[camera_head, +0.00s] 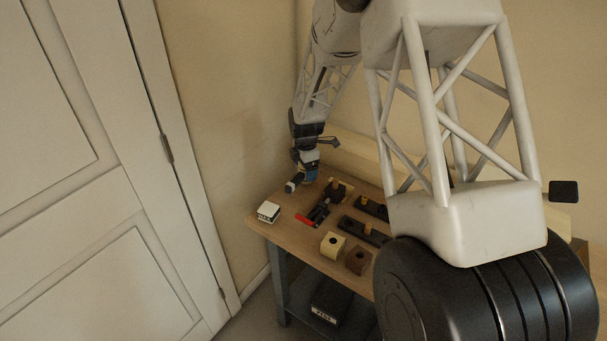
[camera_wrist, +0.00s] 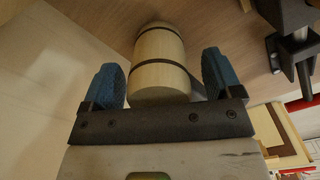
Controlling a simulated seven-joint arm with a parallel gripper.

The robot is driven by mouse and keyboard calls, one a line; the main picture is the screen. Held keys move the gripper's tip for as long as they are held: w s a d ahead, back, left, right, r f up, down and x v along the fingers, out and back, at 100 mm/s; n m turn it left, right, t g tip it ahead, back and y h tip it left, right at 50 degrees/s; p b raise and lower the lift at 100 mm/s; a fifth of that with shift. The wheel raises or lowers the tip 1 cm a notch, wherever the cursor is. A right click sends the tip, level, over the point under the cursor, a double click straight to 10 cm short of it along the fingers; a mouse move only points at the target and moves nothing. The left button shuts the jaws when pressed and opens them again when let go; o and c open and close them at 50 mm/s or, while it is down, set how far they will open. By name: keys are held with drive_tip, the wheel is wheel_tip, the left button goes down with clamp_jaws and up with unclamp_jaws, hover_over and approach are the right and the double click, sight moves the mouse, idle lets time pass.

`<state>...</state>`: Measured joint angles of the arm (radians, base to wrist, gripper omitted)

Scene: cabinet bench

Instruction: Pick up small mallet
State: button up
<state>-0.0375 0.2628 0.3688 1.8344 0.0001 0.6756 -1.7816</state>
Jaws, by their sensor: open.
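The small mallet (camera_wrist: 161,62) shows in the wrist view as a pale wooden cylinder with dark bands, lying on the wooden bench top. Its handle cannot be made out clearly. My gripper (camera_wrist: 170,78) is open, with one blue finger on each side of the wooden cylinder. A gap shows on the left side; on the right the finger is close, and I cannot tell if it touches. In the head view my gripper (camera_head: 302,185) is low over the far left part of the bench, and the mallet cannot be told apart there.
The bench (camera_head: 262,228) holds a white box (camera_head: 268,212), a red-handled tool (camera_head: 312,217), a pale block (camera_head: 333,245), a brown block (camera_head: 358,260) and black holders (camera_head: 364,231). A dark clamp-like part (camera_wrist: 292,40) stands right of the mallet. A wall is behind the bench.

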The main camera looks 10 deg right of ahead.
idle(0.3)
drive_tip(key=c, duration=1.1)
drive_tip(key=shift+r, duration=0.1)
drive_tip(key=shift+r, duration=4.95)
drive_tip(key=o, duration=0.3)
drive_tip(key=c, duration=0.5)
drive_tip(key=s+d+r, duration=0.5)
drive_tip(key=s+d, duration=0.2)
drive_tip(key=s, duration=0.2)
drive_tip(key=shift+s+d, duration=0.3)
